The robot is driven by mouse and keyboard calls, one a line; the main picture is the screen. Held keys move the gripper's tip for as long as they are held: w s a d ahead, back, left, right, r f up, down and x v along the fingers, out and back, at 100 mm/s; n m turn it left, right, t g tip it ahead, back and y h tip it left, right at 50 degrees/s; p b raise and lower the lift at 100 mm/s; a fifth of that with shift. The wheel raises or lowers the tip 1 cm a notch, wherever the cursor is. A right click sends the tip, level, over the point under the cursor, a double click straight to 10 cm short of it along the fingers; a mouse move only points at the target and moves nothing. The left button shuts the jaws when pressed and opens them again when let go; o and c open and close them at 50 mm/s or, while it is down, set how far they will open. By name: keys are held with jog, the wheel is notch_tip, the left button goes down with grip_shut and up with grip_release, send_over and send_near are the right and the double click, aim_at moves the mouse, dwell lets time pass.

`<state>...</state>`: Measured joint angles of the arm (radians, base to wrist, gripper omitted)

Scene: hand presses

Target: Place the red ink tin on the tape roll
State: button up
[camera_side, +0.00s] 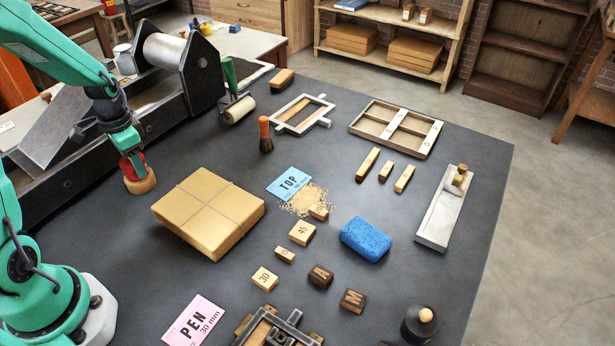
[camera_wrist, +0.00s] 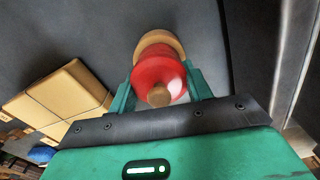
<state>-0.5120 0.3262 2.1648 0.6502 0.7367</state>
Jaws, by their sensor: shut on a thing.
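The red ink tin (camera_side: 134,164) is between the fingers of my gripper (camera_side: 128,156), at the left of the table in the side view. In the wrist view my gripper (camera_wrist: 160,84) is shut on the tin (camera_wrist: 155,68), which has a round tan knob facing the camera. The tan tape roll (camera_side: 142,184) lies directly below the tin on the dark table. In the wrist view the roll's edge (camera_wrist: 163,37) shows beyond the tin, and the tin covers most of it. The tin looks on or just over the roll; I cannot tell whether they touch.
A brown wrapped parcel (camera_side: 208,212) lies to the right of the roll. A black press with a roller (camera_side: 165,55) stands behind, beside its long bed. Bare table surrounds the roll.

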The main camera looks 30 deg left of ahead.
jog(key=o, duration=1.1)
jog(key=shift+o, duration=0.2)
jog(key=shift+r, duration=0.1)
notch_tip(320, 180, up, 12)
dwell(0.3)
